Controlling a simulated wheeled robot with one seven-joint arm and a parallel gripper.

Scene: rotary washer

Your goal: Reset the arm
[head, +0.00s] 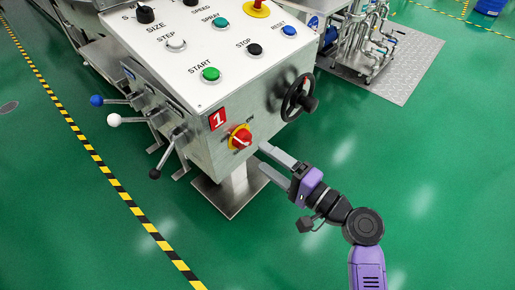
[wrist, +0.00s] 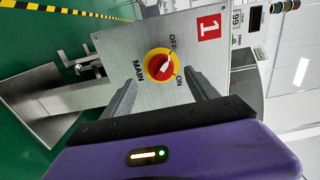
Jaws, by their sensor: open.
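My gripper (head: 268,160) is open and empty in the head view, with its two fingers pointing at the front face of the washer's control box. The red rotary switch (head: 241,138) on a yellow plate sits on that face, just ahead of and left of the fingertips. In the wrist view the red switch (wrist: 162,66) lies between my two fingers (wrist: 158,80), apart from them. Labels OFF, ON and MAIN surround it, and its white pointer is turned toward the side between OFF and ON.
A black handwheel (head: 298,98) sticks out right of the switch. Levers with blue, white (head: 114,120) and black knobs stand out at left. Buttons cover the top panel (head: 205,45). A metal pedestal (head: 235,190) stands below.

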